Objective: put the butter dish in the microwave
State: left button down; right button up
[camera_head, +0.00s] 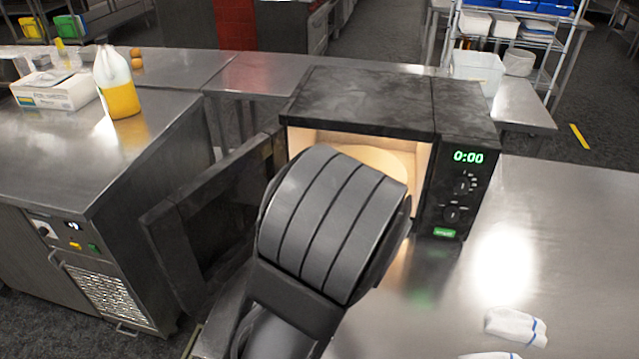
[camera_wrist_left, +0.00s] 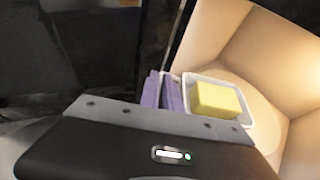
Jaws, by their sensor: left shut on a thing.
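The microwave (camera_head: 370,100) stands on the steel counter with its door (camera_head: 180,240) swung open to the left and its inside lit. My left arm reaches into the opening and hides its own gripper in the head view. In the left wrist view the purple-fingered left gripper (camera_wrist_left: 172,88) is shut on the edge of the white butter dish (camera_wrist_left: 246,112). The dish holds a yellow block of butter (camera_wrist_left: 217,100). It is at the lit cavity, over the round turntable (camera_wrist_left: 262,135); whether it touches the plate is not clear. The right gripper is not in view.
The microwave's control panel (camera_head: 462,185) reads 0:00. White cloths (camera_head: 515,326) lie on the counter at the lower right. A bottle of yellow liquid (camera_head: 118,85) and a white box (camera_head: 55,90) stand on the left counter. The counter right of the microwave is mostly clear.

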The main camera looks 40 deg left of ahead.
pick_arm(q)
jog(key=w+a+f, duration=0.1)
jog(key=w+a, duration=0.1)
jog(key=w, duration=0.1)
jog(key=w+a+p, duration=0.1)
jog(key=w+a, duration=0.1)
jog(key=w, duration=0.2)
jog(key=w+a+f+p, duration=0.1)
jog(key=w+a, duration=0.1)
jog(key=w, duration=0.1)
jog(key=shift+w+f, duration=0.3)
jog(key=shift+w, duration=0.05)
jog(key=shift+f, duration=0.25)
jog(key=shift+f, duration=0.1)
notch_tip(320, 180, down, 3)
jog(key=shift+f+p, duration=0.1)
jog(key=shift+p, duration=0.3)
jog(key=shift+w+f, duration=0.1)
jog(key=shift+w, duration=0.05)
jog(key=shift+f, duration=0.4)
jog(key=c, duration=1.6)
grip_release()
jog(key=shift+r, duration=0.1)
